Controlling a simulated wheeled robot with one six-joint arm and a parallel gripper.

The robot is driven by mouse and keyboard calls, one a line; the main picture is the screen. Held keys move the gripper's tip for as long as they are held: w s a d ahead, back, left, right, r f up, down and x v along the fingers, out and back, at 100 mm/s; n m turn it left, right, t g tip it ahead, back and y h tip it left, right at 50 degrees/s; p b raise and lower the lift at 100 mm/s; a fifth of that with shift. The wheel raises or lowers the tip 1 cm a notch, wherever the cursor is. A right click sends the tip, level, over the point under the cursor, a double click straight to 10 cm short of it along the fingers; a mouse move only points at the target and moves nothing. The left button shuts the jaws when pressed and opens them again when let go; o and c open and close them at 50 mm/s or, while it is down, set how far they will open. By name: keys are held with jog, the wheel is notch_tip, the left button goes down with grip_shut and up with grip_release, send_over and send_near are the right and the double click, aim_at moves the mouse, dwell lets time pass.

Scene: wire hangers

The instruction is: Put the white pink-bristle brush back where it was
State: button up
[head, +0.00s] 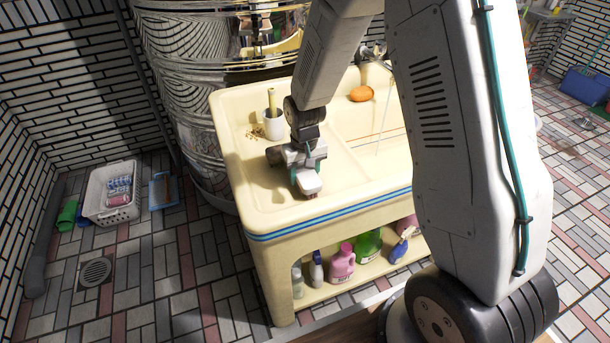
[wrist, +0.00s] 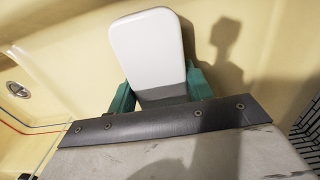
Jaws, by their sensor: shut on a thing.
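The white brush (wrist: 147,48) is between the green fingers of my gripper (wrist: 158,95) in the wrist view. Its smooth white back faces the camera, and its bristles are mostly hidden beneath it. In the head view my gripper (head: 306,180) is low over the front left part of the cream sink unit (head: 262,212), shut on the brush (head: 308,184). A little pink shows under the brush near the sink's front rim. I cannot tell whether the bristles touch the surface.
A white cup (head: 273,128) with a handled tool stands behind my gripper, brown crumbs beside it. An orange sponge or soap (head: 361,94) lies at the sink's back. Bottles, including a pink one (head: 341,262), stand on the shelf below. A white basket (head: 110,193) is on the floor.

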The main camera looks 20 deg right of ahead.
jog(key=shift+f, duration=0.4)
jog(key=o, duration=1)
jog(key=shift+f, duration=0.15)
